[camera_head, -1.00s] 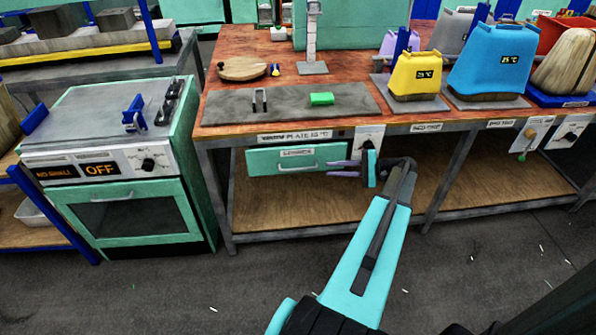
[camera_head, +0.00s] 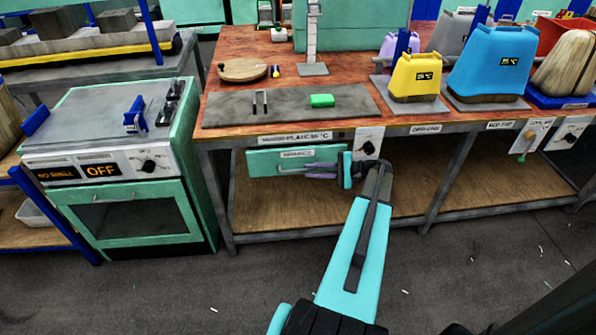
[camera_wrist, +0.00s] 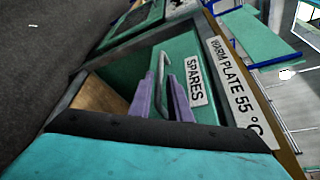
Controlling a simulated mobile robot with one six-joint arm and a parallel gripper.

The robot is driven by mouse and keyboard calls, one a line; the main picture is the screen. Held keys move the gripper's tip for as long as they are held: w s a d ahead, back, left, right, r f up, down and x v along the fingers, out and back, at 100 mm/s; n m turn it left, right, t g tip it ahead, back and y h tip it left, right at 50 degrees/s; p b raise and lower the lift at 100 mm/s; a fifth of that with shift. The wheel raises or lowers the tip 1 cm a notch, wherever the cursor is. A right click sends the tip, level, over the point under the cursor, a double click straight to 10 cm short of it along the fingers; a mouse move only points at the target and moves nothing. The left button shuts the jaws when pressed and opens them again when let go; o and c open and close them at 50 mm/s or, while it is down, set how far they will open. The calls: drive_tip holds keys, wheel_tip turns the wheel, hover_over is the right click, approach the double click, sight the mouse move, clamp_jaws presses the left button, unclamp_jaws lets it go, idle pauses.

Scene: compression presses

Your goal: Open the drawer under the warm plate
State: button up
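The drawer (camera_head: 265,160) is a green front labelled SPARES, under the tabletop edge marked WARM PLATE 55 °C. It looks shut. Its thin grey bar handle (camera_head: 290,169) runs along the front. In the wrist view the drawer front (camera_wrist: 190,50) appears turned, with the handle (camera_wrist: 160,68) running down toward my fingers. The warm plate (camera_head: 225,109) is a grey slab on the table. My gripper (camera_head: 308,171) is at the handle's right end, pointing left. In the wrist view my gripper's two purple fingers (camera_wrist: 161,98) are apart, with the handle's end between them. Contact cannot be told.
A knob panel (camera_head: 368,146) is just right of the drawer, close to my wrist. A wooden shelf (camera_head: 265,215) lies below. A green oven (camera_head: 125,190) stands left. Floor in front is clear.

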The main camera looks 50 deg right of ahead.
sight(301, 171)
drive_tip(key=shift+x, duration=2.75)
drive_tip(key=shift+c, duration=0.3)
clamp_jaws()
drive_tip(key=shift+a, duration=0.15)
